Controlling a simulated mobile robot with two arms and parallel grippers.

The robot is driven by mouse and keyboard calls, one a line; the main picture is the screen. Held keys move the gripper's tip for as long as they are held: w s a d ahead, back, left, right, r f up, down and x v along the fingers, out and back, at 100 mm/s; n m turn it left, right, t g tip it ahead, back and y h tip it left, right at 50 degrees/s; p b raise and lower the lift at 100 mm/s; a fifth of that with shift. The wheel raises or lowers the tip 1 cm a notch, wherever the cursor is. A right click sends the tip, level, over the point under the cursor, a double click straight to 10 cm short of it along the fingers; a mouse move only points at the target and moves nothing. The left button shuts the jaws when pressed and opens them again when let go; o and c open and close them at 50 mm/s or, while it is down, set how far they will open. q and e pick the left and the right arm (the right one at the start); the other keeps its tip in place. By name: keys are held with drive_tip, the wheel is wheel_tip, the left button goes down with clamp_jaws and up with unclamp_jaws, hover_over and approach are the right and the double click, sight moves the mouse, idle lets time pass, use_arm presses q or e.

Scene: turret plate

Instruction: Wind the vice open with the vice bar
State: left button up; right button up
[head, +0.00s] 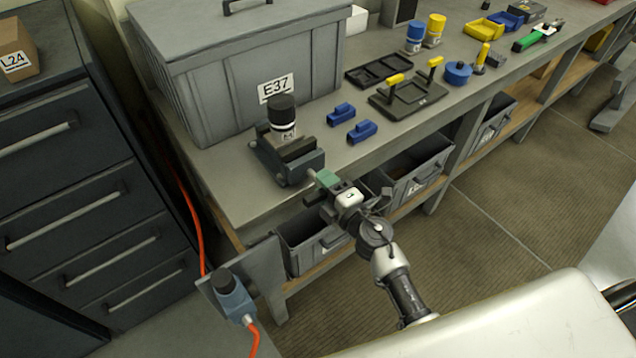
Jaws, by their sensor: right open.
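The dark vice (277,168) stands near the front left edge of the workbench. A dark-capped cylinder (282,115) with a white band sits upright at its jaws. My right gripper (326,187) is at the vice's front right side, just over the bench edge, and is open. The vice bar is not clearly visible; the gripper hides that side of the vice. My left gripper is not in view.
A grey lidded box (210,95) marked E37 stands behind the vice. Blue blocks (341,113) and a dark tray with yellow handles (408,100) lie to the right. Grey bins (415,172) sit under the bench. An orange cable (190,215) hangs at the left, beside drawers.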

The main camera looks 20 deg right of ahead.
drive_tip(key=b+v, duration=0.1)
drive_tip(key=v, duration=0.9)
drive_tip(key=shift+r, duration=0.2)
